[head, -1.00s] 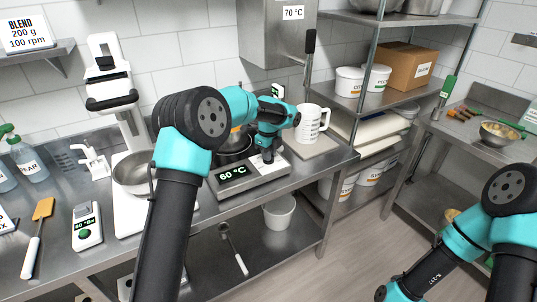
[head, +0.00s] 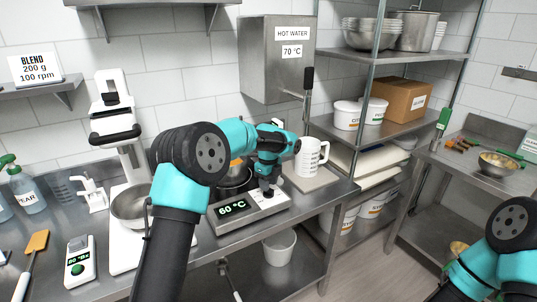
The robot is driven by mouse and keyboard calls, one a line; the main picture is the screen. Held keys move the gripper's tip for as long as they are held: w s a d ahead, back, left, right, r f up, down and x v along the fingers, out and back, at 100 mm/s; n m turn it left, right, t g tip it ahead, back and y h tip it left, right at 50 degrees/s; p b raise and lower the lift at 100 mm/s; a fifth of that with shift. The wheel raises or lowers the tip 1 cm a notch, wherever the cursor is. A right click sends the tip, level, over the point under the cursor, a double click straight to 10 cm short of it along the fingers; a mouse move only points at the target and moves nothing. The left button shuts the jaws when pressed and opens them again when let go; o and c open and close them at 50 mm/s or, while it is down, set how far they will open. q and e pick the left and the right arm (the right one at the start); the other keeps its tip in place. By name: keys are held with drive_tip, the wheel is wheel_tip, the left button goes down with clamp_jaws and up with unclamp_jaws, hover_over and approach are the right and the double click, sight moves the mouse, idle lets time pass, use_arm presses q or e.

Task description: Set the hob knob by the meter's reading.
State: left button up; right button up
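The hob (head: 225,222) stands on the steel bench, and its display (head: 232,208) reads 60 °C. A dark pot (head: 232,178) sits on it, partly hidden behind my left arm. My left gripper (head: 268,190) points down at the front right of the hob, over the spot where a small dark knob shows. The fingers are too small and dark to tell whether they are open or shut, or whether they touch the knob. A small handheld meter (head: 80,262) lies at the bench's front left; its display seems to read 60 °Bx. My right gripper is out of view.
A white measuring jug (head: 310,157) stands right of the hob. A steel bowl (head: 130,207) under a white stand mixer (head: 118,130) is to the left. An orange spatula (head: 37,242) lies near the meter. A HOT WATER 70 °C tank (head: 275,60) hangs above.

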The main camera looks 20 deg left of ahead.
use_arm(q)
wheel_tip(320, 180, up, 15)
idle(0.4)
